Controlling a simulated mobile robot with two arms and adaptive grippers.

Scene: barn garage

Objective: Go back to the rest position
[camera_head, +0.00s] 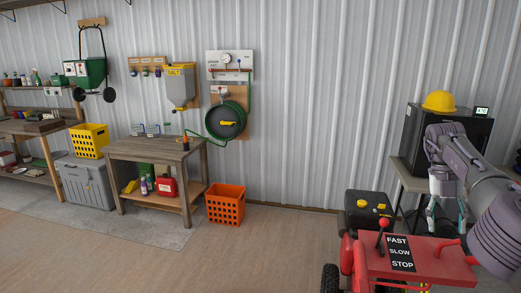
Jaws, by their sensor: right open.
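My right arm comes in from the right edge, bends at a raised joint and points down. My right gripper (446,218) hangs at its end, open and with nothing seen between its fingers. It shows just above and behind the red machine (447,262) in the picture, in front of the legs of the table that holds the black cabinet. The machine's top partly hides the area below the fingertips. I cannot tell whether they touch anything. My left gripper is not in view.
The red machine has a red-knobbed lever (384,223) and a FAST/SLOW/STOP plate (400,253). A yellow hard hat (439,101) sits on the black cabinet (408,142). A wooden workbench (150,151) and orange crate (225,205) stand left. The middle floor is clear.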

